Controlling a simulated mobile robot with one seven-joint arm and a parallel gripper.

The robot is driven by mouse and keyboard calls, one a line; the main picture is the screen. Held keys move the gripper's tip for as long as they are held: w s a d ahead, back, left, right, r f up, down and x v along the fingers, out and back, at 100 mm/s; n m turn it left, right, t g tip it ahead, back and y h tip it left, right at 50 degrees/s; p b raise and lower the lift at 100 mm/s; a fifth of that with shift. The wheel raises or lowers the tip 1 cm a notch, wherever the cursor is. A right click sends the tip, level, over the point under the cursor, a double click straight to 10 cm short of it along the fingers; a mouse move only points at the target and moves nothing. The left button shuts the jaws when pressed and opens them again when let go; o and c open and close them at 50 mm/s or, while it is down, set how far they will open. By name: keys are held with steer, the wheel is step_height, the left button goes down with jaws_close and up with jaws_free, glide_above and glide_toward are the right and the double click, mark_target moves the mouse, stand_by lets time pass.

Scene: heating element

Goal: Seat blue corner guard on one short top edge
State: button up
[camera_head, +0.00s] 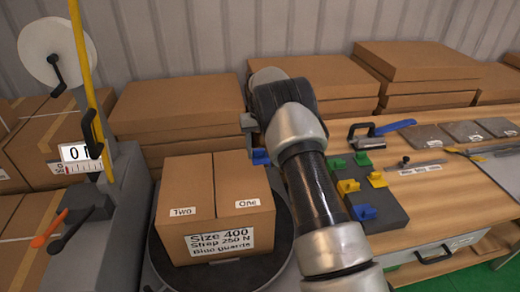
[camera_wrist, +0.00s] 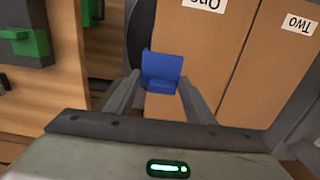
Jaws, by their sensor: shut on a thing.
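The cardboard box (camera_head: 215,205) stands on a dark round turntable (camera_head: 270,250), its top marked "Two" and "One" and its front reading "Size 400, Strap 250 N, Blue guards". My gripper (camera_head: 254,150) is at the right side of the box, near its top edge. It is shut on a blue corner guard (camera_wrist: 162,70), which sits between the two fingers in the wrist view. The guard shows as a small blue patch in the head view (camera_head: 260,157). It is beside the box's "One" side; whether it touches the edge I cannot tell.
A dark block (camera_head: 385,205) on the wooden bench (camera_head: 450,200) carries green and yellow guards, with another blue guard (camera_head: 364,212) at its front. A strap machine (camera_head: 100,200) with a yellow strap and orange-handled lever stands left. Stacked cartons (camera_head: 180,110) line the back.

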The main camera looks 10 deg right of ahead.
steer(key=shift+f+b, duration=2.05)
steer(key=shift+f, duration=1.7)
steer(key=shift+f, duration=0.15)
steer(key=o, duration=1.1)
step_height(320, 180, up, 18)
steer(key=shift+f+p, duration=0.25)
steer(key=shift+p, duration=0.1)
